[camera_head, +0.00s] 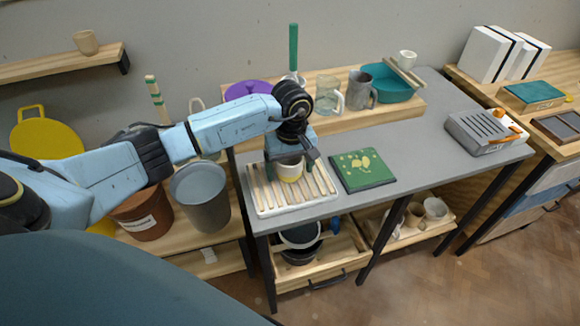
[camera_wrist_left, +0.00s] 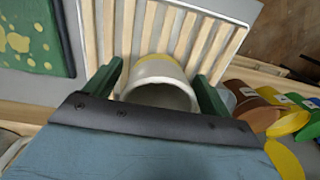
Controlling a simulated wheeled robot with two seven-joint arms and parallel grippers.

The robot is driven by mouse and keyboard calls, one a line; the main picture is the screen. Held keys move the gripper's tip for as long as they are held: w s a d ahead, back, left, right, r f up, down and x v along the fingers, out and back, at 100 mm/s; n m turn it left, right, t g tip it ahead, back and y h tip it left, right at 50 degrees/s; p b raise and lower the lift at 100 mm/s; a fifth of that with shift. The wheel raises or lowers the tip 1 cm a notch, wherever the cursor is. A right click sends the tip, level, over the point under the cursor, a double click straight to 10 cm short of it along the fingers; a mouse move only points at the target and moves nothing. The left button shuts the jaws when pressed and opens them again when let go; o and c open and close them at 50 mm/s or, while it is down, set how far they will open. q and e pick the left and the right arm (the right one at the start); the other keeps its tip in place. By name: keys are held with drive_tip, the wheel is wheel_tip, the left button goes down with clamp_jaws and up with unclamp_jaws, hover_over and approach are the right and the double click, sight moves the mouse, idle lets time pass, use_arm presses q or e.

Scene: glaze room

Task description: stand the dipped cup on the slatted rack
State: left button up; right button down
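The dipped cup (camera_head: 290,171) is white with a yellow band at its lower part. It is upright at the slatted rack (camera_head: 262,206), near its back right. In the left wrist view the cup (camera_wrist_left: 160,93) shows its open mouth towards me, with the rack's slats (camera_wrist_left: 205,45) behind it. My left gripper (camera_head: 287,168) points down with its green fingers on either side of the cup. In the left wrist view the gripper (camera_wrist_left: 160,82) is very near the cup on both sides; whether the fingers press on it is unclear. My right gripper is out of view.
A green patterned book-like block (camera_head: 362,170) lies just right of the rack. A raised wooden shelf behind holds a glass jug (camera_head: 328,95), a grey pitcher (camera_head: 361,90) and a teal bowl (camera_head: 392,84). A grey bucket (camera_head: 201,197) stands to the left.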

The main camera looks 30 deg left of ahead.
use_arm(q)
wheel_tip(320, 180, up, 12)
drive_tip(key=shift+w+r+p, duration=0.15)
drive_tip(key=shift+w+p, duration=0.05)
drive_tip(key=shift+p, duration=0.1)
idle(0.4)
